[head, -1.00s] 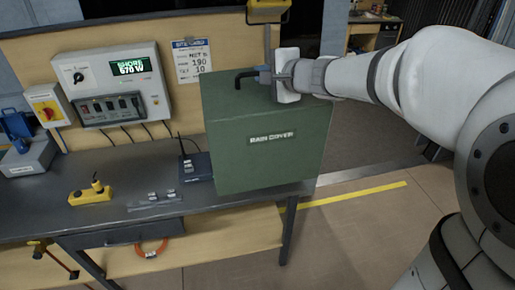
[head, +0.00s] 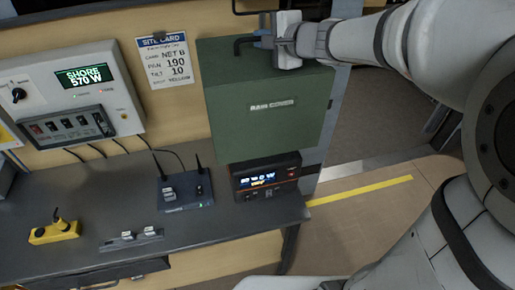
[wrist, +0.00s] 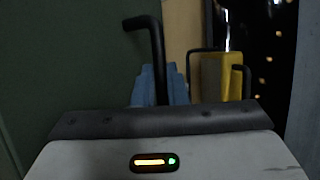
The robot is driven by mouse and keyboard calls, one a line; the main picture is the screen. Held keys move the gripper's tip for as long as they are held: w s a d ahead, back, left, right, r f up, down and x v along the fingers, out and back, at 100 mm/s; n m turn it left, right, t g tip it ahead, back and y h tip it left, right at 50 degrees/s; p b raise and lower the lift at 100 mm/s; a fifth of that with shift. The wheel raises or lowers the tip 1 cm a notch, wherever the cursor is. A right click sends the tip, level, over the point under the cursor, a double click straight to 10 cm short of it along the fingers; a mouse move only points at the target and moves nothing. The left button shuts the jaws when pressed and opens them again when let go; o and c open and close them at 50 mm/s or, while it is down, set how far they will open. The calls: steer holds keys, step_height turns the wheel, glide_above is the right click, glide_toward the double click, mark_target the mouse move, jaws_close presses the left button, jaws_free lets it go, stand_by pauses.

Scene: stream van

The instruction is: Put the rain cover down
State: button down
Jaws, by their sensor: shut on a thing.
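The rain cover (head: 270,122) is a dark green box with a label on its front and a black bent handle on top. My gripper (head: 262,38) is shut on that handle and holds the cover up at the right end of the bench. The cover hangs above a black device with a lit display (head: 267,178), whose upper part it hides. In the wrist view the black handle (wrist: 158,50) rises beside the blue finger pads, with the dark green cover (wrist: 70,60) filling the left.
A router with antennas (head: 185,187) stands left of the lit device on the grey bench (head: 90,200). A yellow switch box (head: 55,231) lies further left. A white panel (head: 70,90) and a site card (head: 165,60) are on the back wall. Floor right of the bench is clear.

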mark_target(289, 140)
steer(key=shift+a+f+b, duration=0.15)
steer(key=shift+f+b, duration=4.4)
steer(key=shift+f, duration=9.35)
steer(key=shift+f, duration=0.55)
steer(key=c, duration=1.5)
jaws_free()
steer(key=shift+o, duration=0.2)
steer(key=shift+r, duration=0.25)
steer(key=v, duration=1.2)
steer(key=shift+r, duration=0.3)
